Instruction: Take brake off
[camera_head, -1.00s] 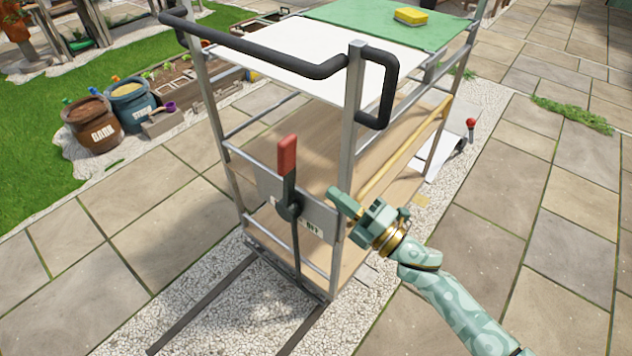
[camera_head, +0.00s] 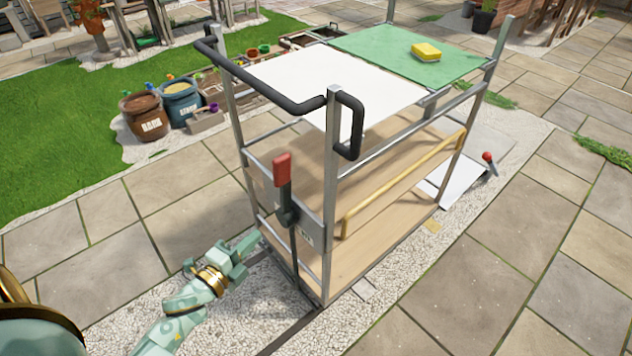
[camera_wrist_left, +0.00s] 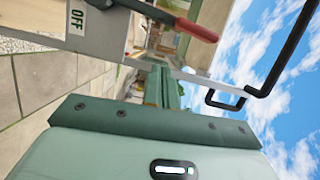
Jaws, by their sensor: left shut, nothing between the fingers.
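The brake lever is a dark bar with a red grip (camera_head: 283,168), standing nearly upright at the near end of the trolley (camera_head: 333,190). Its red grip also shows in the left wrist view (camera_wrist_left: 196,30), near a plate with an "OFF" label (camera_wrist_left: 76,19). My left gripper (camera_head: 248,252) is low and left of the lever, apart from the red grip. Its fingers (camera_wrist_left: 166,88) are shut and empty. My right gripper is not in view.
The trolley has a black push handle (camera_head: 265,88), wooden shelves and a yellow side rail (camera_head: 405,180). A yellow sponge (camera_head: 426,52) lies on its green top (camera_head: 385,50). Brown (camera_head: 145,115) and blue (camera_head: 181,100) pots stand at the left. Paving is open on both sides.

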